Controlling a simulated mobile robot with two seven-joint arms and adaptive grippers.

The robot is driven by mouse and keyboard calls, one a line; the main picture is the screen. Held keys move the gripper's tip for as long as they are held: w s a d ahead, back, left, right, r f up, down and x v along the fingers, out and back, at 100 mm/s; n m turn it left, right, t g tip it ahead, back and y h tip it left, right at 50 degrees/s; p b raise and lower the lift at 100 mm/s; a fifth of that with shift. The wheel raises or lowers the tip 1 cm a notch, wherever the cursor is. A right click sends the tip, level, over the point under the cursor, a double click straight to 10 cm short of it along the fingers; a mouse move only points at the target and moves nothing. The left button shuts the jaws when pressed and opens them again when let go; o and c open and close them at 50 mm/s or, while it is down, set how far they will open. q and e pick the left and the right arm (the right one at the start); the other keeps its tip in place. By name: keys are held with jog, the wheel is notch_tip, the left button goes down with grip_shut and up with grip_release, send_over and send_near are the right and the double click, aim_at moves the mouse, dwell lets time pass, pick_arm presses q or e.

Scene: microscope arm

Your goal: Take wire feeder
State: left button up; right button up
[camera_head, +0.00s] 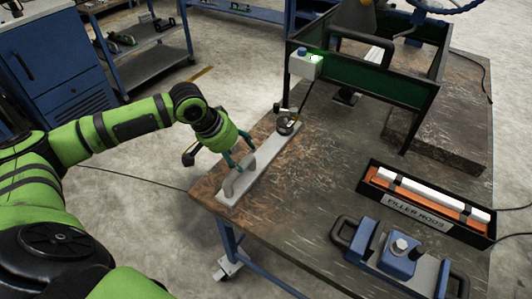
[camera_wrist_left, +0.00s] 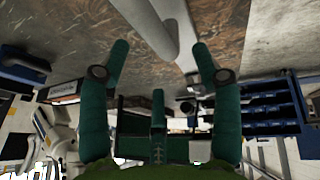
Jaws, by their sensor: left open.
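A long light-grey plate (camera_head: 266,160) with a raised grey handle (camera_head: 240,178) lies near the table's left edge. A small dark round part (camera_head: 287,125) sits at its far end. No label shows, so I cannot tell if this is the wire feeder. My left gripper (camera_head: 240,150) is open, with its teal fingers just above and around the handle. In the left wrist view, the grey handle (camera_wrist_left: 150,28) runs between the spread fingertips (camera_wrist_left: 160,52). Contact cannot be told. My right gripper is not in view.
The brown worktop (camera_head: 320,205) is mostly clear in the middle. A black box labelled FILLER RODS (camera_head: 425,205) and a blue device with black handles (camera_head: 400,258) stand at the right. A dark green frame (camera_head: 390,80) stands behind. A blue cabinet (camera_head: 60,65) is at the left.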

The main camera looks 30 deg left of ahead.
aim_at(246, 161)
pick_arm(q)
jog(key=x, duration=0.3)
jog(key=shift+s+d+f+p, duration=0.15)
jog(key=shift+f+p, duration=0.2)
jog(key=shift+f, duration=0.35)
jog(key=shift+d+f, duration=0.1)
grip_shut()
jog(key=shift+w+r, duration=0.2)
jog(key=shift+w, duration=0.15)
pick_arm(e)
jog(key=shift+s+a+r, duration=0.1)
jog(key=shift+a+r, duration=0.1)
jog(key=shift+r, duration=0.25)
